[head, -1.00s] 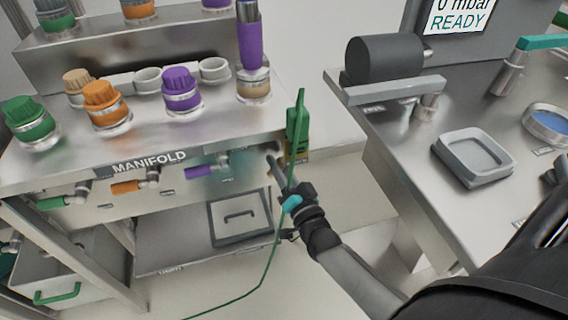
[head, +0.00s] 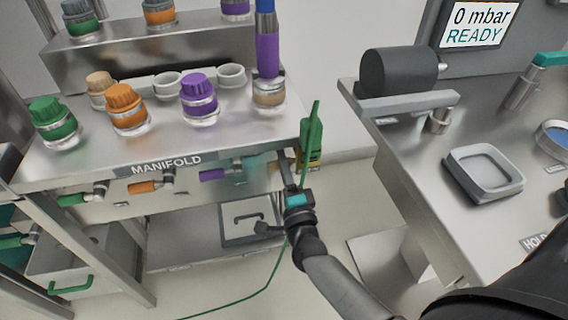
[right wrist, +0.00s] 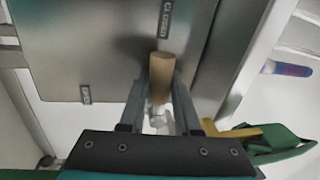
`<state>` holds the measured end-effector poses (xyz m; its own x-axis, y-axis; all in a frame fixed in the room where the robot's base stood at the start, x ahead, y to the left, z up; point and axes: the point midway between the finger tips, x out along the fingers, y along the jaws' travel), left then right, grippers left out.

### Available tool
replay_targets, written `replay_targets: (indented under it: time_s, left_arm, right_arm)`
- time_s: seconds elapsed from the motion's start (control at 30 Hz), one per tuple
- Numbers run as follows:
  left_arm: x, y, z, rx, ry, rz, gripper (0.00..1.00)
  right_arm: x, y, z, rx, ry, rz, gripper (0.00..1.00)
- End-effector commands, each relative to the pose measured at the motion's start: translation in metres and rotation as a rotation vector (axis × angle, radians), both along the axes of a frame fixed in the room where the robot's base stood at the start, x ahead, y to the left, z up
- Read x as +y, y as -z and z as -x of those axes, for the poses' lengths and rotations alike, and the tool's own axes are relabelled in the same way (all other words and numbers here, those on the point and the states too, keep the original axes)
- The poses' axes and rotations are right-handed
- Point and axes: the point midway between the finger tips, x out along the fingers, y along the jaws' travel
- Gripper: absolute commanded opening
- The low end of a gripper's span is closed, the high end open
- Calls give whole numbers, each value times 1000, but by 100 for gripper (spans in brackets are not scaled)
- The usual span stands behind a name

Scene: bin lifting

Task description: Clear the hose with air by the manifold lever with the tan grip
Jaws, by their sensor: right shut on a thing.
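The manifold (head: 110,170) stands at the left with a row of levers on its front. The lever with the tan grip (right wrist: 161,78) sits at the right end of that front. In the right wrist view the grip stands between my fingers and points at a label that reads CLOSED. A second label, apparently OPEN, is to the left. My right gripper (head: 284,163) is shut on the tan grip; the fingers largely hide it in the head view. A green hose (head: 262,285) hangs from a green handpiece (head: 312,135) close to the right of my gripper. My left gripper is out of view.
Orange (head: 142,187), purple (head: 212,174) and green levers are to the left. Capped bottles stand on top of the manifold. The right bench (head: 415,150) carries a grey tray (head: 455,165) and a screen (head: 478,25) reading 0 mbar READY. A gap separates manifold and bench.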

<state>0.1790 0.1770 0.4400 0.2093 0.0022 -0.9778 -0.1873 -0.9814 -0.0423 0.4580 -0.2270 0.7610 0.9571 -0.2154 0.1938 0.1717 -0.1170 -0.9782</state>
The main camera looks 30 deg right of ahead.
Motion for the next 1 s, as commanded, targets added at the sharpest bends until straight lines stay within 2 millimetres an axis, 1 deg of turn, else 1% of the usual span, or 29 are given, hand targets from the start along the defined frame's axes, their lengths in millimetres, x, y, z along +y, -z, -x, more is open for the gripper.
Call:
replay_targets:
  time_s: [0.1, 0.3, 0.73, 0.77, 1.0]
  left_arm:
    - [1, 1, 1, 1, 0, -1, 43]
    - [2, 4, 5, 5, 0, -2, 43]
    - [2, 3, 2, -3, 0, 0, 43]
    - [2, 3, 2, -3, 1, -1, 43]
    - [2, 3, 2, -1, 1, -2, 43]
  right_arm:
    - [1, -3, 0, -12, -3, -47, 0]
    - [1, -5, 0, -22, -2, -85, 0]
    - [1, -6, -1, -26, -2, -94, 0]
    - [1, -6, -1, -26, -2, -94, 32]
    - [1, -6, 0, -24, -1, -91, 59]
